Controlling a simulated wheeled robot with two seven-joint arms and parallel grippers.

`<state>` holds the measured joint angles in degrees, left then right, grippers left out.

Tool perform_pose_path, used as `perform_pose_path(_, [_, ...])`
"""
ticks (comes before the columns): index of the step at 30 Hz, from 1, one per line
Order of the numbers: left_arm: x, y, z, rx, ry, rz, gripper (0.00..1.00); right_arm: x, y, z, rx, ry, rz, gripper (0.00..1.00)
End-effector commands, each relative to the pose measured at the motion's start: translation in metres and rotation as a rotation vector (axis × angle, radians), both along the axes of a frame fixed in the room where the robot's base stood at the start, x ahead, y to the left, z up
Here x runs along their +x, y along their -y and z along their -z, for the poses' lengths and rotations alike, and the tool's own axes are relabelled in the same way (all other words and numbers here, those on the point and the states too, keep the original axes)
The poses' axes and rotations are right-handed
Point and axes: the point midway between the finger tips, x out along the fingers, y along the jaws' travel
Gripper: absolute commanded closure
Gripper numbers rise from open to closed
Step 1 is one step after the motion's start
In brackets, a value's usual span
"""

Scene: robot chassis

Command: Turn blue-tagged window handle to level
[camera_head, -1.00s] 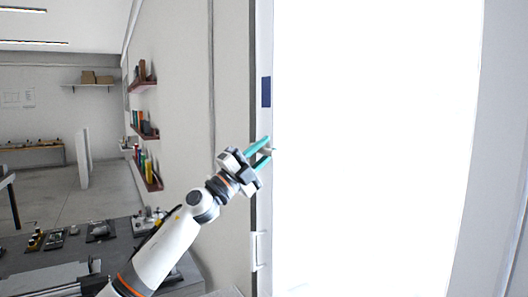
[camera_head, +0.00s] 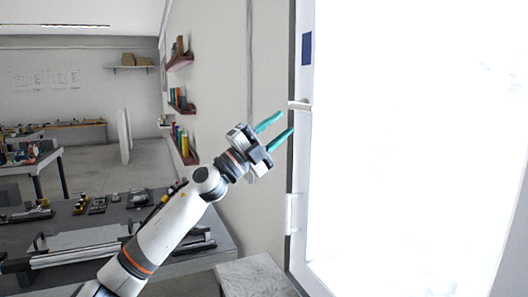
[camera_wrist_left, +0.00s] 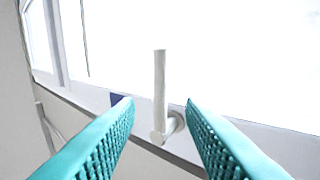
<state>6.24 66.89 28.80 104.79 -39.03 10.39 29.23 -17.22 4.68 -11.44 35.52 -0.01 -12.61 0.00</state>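The blue tag (camera_head: 307,48) is on the white window frame (camera_head: 299,150) in the head view. Below it, the pale window handle (camera_head: 300,105) lies roughly level, across the frame. In the left wrist view, the handle (camera_wrist_left: 160,90) is a plain bar with a round base, and it lies across the frame between my fingertips as seen, touching neither. Part of the blue tag (camera_wrist_left: 118,98) shows behind the left finger. My left gripper (camera_head: 280,124) is open and empty, slightly left of and below the handle. My right gripper is not in view.
A second pale handle-like fitting (camera_head: 292,213) stands upright lower on the frame. A grey workbench (camera_head: 150,225) with small items is at the left, and a pale block-like surface (camera_head: 255,278) is below the window. Wall shelves (camera_head: 183,145) are behind my arm.

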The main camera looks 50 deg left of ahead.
Motion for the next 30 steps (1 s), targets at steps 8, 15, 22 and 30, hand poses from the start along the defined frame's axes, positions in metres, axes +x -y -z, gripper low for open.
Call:
perform_pose_path(8, [-0.024,-0.007,0.020,-0.002,-0.003,0.000,0.64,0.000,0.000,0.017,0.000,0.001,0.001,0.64])
perform_pose_path(15, [-0.032,-0.009,0.022,-0.002,-0.001,0.000,0.64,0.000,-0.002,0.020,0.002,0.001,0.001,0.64])
perform_pose_path(22, [-0.032,-0.009,0.022,-0.001,0.000,0.000,0.64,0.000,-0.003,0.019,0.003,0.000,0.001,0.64])
perform_pose_path(30, [-0.032,-0.009,0.022,-0.001,0.000,0.000,0.64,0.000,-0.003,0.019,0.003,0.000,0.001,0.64])
